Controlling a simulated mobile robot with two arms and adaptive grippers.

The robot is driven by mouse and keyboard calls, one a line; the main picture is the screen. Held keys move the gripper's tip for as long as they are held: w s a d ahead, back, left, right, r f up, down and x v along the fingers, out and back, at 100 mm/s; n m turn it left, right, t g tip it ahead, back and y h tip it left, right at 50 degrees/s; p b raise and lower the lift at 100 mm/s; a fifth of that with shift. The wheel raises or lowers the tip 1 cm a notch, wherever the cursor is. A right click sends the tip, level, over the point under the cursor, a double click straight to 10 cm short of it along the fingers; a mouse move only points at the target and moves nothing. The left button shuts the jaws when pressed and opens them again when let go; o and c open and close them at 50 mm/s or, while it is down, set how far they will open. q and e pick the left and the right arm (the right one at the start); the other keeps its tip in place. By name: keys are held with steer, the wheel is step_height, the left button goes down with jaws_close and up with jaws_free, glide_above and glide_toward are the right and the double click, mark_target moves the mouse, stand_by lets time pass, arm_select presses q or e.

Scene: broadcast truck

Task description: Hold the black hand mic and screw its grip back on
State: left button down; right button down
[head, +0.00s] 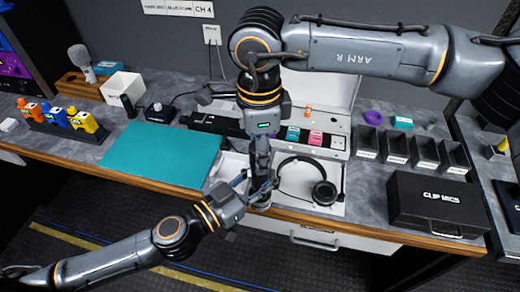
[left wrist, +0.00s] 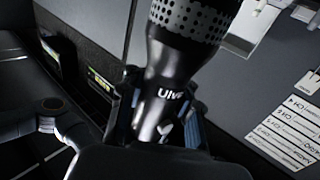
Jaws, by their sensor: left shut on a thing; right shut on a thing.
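The black hand mic (left wrist: 170,95) shows large in the left wrist view, with white lettering on its body and a band of round holes at its top. My left gripper (head: 258,188) is shut on the mic body, with a finger on each side of it. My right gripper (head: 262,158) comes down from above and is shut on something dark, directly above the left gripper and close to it. The right fingers and the left gripper hide most of the mic in the head view. I cannot make out the grip or its thread.
A teal mat (head: 160,153) lies left. A black CLIP MICS case (head: 437,205) and several small black bins (head: 396,150) stand right. A grey-headed mic (head: 82,62) stands at the back left.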

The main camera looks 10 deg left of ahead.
steer(key=c, duration=0.8)
jaws_free()
step_height(320, 180, up, 12)
stand_by(0.4)
